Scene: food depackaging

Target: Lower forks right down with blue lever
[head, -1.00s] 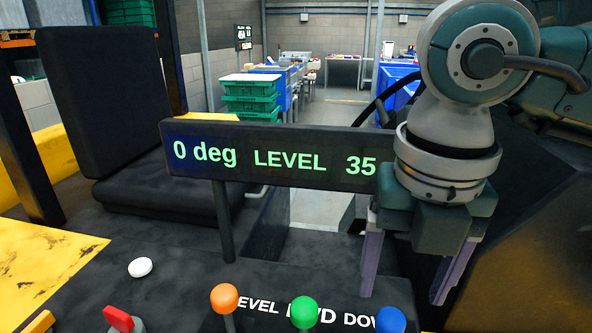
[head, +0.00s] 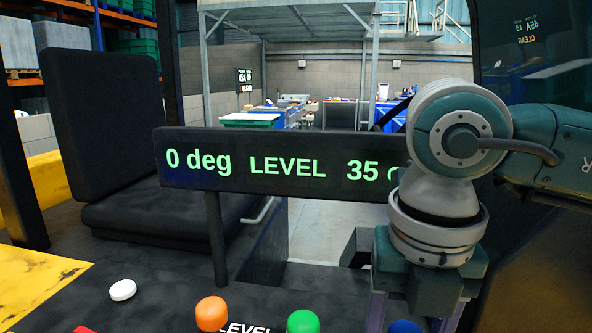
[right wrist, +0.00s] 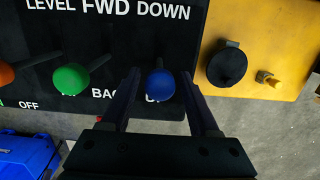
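The blue lever's round knob (right wrist: 160,84) stands at the right end of the lever row in the right wrist view; its top also shows at the bottom of the head view (head: 404,326). My right gripper (right wrist: 160,74) is open, one finger on each side of the knob, with a gap visible on both sides. The gripper also shows at the lower right of the head view (head: 412,320). Panel lettering reads DOWN beyond the blue knob, with a partly hidden word on the near side. The forks are not visible. My left gripper is out of view.
A green lever knob (right wrist: 72,79) and an orange one (head: 212,313) stand left of the blue one. A black knob (right wrist: 227,67) sits on the yellow panel to its right. A display (head: 285,166) reads 0 deg, LEVEL, 35. A white button (head: 122,290) lies left.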

